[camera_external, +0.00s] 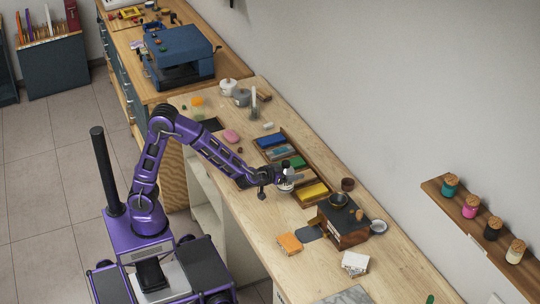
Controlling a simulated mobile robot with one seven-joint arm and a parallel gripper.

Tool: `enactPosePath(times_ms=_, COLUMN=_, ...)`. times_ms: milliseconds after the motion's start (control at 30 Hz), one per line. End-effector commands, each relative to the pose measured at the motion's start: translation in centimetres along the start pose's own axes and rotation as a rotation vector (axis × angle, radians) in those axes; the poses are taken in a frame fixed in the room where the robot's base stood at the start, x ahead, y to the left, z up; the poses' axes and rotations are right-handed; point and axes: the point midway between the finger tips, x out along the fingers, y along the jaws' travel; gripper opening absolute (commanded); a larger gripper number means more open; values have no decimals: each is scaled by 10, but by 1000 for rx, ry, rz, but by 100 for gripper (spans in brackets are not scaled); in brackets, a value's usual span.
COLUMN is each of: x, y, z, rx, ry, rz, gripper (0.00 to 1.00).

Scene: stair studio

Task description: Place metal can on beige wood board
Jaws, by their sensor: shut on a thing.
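My gripper (285,178) is at the end of the purple arm, above the pale wood worktop. It is shut on the metal can (286,187), which shows only as a small pale, silvery shape below the fingers. The can is in front of the wooden tray of coloured blocks in this view. The fingers and the small size hide most of the can, and I cannot tell how high it is above the surface. I cannot pick out a beige wood board for certain against the similarly coloured worktop.
A wooden tray (262,130) holds blue, green and yellow blocks. A dark wooden box (342,229) stands to the right, with an orange block (289,243) and a white block (355,263) nearby. A pink item (231,136) lies left. The worktop's front strip is mostly clear.

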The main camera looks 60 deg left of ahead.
Motion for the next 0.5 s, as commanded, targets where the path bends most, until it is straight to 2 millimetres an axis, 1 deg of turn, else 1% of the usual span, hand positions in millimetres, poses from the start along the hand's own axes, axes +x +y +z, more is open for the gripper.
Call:
enactPosePath(times_ms=33, x=23, y=-10, z=-17, rx=-21, ry=1, rz=-44, gripper=0)
enactPosePath(times_ms=100, x=51, y=-22, z=-33, rx=-40, ry=2, rz=-91, gripper=0)
enactPosePath(times_ms=200, x=86, y=-42, z=-53, rx=-63, ry=3, rz=-149, gripper=0)
enactPosePath(times_ms=333, x=120, y=-65, z=-71, rx=-86, ry=7, rz=-205, gripper=0)
enactPosePath(times_ms=433, x=135, y=-77, z=-79, rx=-95, ry=9, rz=-230, gripper=0)
enactPosePath(times_ms=500, x=142, y=-82, z=-78, rx=-97, ry=8, rz=-239, gripper=0)
